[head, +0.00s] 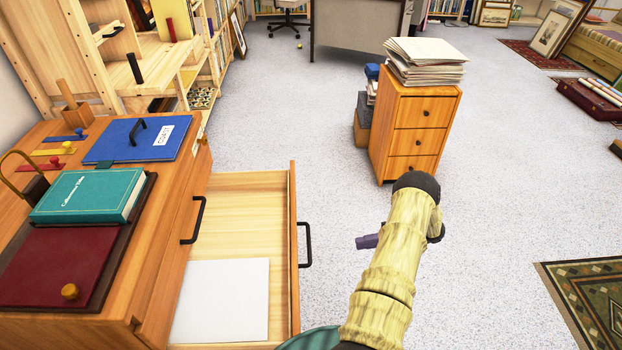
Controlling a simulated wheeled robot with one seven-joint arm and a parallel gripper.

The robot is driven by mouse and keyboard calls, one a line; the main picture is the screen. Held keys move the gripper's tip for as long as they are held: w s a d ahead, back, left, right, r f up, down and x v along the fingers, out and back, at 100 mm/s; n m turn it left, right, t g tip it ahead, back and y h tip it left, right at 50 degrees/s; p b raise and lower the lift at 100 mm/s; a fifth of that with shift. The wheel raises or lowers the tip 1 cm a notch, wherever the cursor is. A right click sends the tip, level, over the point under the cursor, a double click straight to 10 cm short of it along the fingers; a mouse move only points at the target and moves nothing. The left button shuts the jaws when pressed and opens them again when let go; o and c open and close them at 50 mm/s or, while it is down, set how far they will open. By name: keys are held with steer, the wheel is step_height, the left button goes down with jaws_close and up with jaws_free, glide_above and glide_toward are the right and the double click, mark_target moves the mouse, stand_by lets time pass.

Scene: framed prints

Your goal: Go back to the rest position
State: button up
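My arm, with a pale yellow wood-like surface, rises from the bottom centre and bends at a dark joint. My gripper (368,241) shows only as a small purple-grey piece sticking out to the left of the arm, over the floor. It is right of the open drawer and apart from it. The arm hides most of it, so I cannot tell whether its fingers are open or shut. No held object is visible.
An open drawer (281,210) holding a white sheet (222,300) juts from the left cabinet (176,250). A teal book (88,196) and a blue folder (125,142) lie on top. A small cabinet (414,122) bears stacked papers (425,62).

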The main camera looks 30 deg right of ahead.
steer(key=w+a+r+m+t+h, duration=0.1)
steer(key=w+r+m+t+h, duration=0.15)
steer(key=w+r, duration=0.4)
steer(key=w+r+m+t+h, duration=0.1)
steer(key=w+r+m+h, duration=0.25)
steer(key=w, duration=0.65)
steer(key=w+a+r+m+h, duration=0.5)
steer(key=w+r+m+h, duration=0.1)
steer(key=w+r+m, duration=0.15)
steer(key=s+a+r+m+g+h, duration=0.1)
steer(key=s+a+r+m+h, duration=0.1)
steer(key=s+a+r+m, duration=0.25)
steer(key=s+a+r+m+g+h, duration=0.1)
steer(key=s+a+r+m+g, duration=0.15)
steer(key=a+m, duration=0.4)
steer(key=s+a+m+g+y, duration=0.1)
steer(key=s+a+m+g, duration=0.2)
steer(key=s+a, duration=0.6)
steer(key=s+a+m+g, duration=0.25)
steer(key=s+a, duration=0.45)
steer(key=s, duration=0.5)
step_height(320, 180, up, 35)
steer(key=p, duration=3.4)
steer(key=shift+w+d+f+p, duration=0.15)
steer(key=shift+w+d+p, duration=0.15)
steer(key=shift+d+p, duration=0.1)
